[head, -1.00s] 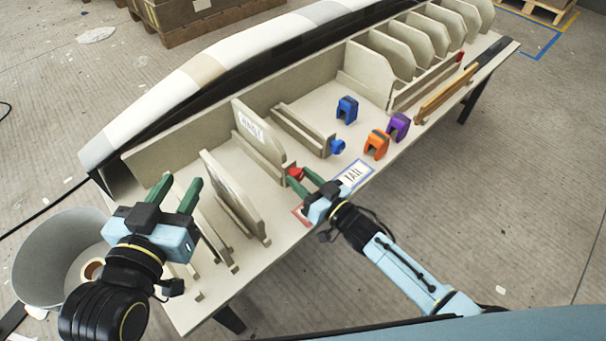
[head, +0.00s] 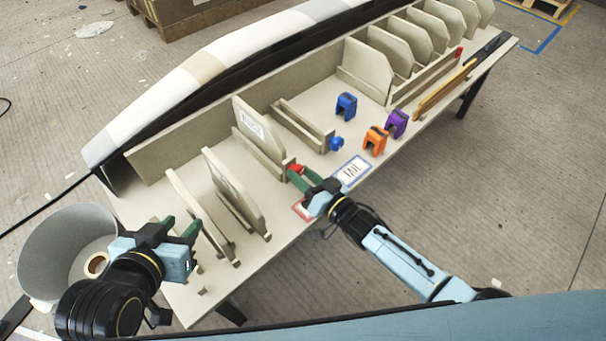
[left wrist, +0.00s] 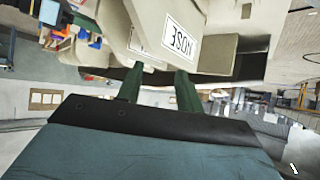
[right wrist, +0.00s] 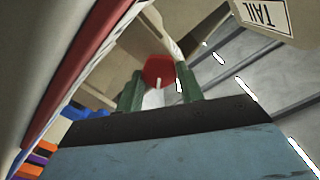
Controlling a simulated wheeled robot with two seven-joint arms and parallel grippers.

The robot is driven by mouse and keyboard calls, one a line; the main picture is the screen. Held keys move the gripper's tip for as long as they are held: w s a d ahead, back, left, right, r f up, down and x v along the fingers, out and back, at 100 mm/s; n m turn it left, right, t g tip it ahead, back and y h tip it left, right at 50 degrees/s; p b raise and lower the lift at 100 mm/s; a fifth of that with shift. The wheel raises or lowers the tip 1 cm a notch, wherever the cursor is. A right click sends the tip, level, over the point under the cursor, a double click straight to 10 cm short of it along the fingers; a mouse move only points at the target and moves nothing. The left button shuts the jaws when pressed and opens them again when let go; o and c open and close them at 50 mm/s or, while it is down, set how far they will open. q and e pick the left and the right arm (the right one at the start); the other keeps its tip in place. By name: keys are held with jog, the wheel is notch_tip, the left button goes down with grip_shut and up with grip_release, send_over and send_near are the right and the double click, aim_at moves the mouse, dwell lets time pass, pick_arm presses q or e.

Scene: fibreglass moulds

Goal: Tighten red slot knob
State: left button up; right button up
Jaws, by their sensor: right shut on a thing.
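The red slot knob (right wrist: 158,71) sits at the near end of a beige slot that holds an upright panel (head: 248,124). In the head view the red knob (head: 296,168) shows just past the fingertips of my right gripper (head: 304,176). In the right wrist view the green fingers of my right gripper (right wrist: 160,88) stand on either side of the knob and are shut on it. My left gripper (head: 180,226) is open and empty over the table's near left corner. In the left wrist view its fingers (left wrist: 158,85) are apart, with a panel labelled NOSE beyond them.
A blue knob (head: 336,143) ends the neighbouring empty slot. Blue (head: 346,105), orange (head: 375,140) and purple (head: 396,123) clamps stand to the right. Several panels stand at the far right. A grey bin (head: 60,250) is left of the table.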

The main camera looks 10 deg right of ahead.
jog(key=o, duration=1)
jog(key=shift+s+d, duration=0.15)
jog(key=p+v, duration=0.3)
jog(key=v, duration=0.4)
jog(key=shift+s+d, duration=0.1)
pick_arm(q)
jog(key=shift+s+a+f+n+g+y+p, duration=0.1)
jog(key=shift+s+a+f+g+y+p, duration=0.2)
jog(key=shift+s+a+f+g, duration=0.85)
jog(key=shift+s+a+f+n+g+y+p, duration=0.15)
jog(key=shift+s+a+f+g+y, duration=0.35)
jog(key=shift+s+f+g, duration=1.2)
jog(key=shift+s+a+f+n+g+y+p, duration=0.1)
jog(key=shift+s+a+f+g+y+p, duration=0.2)
jog(key=shift+s+a+f+g, duration=1.1)
pick_arm(e)
jog(key=shift+v, duration=2.9)
pick_arm(q)
jog(key=shift+s+d+f+t, duration=0.2)
jog(key=shift+d+f+t, duration=0.25)
jog(key=shift+d+f, duration=0.1)
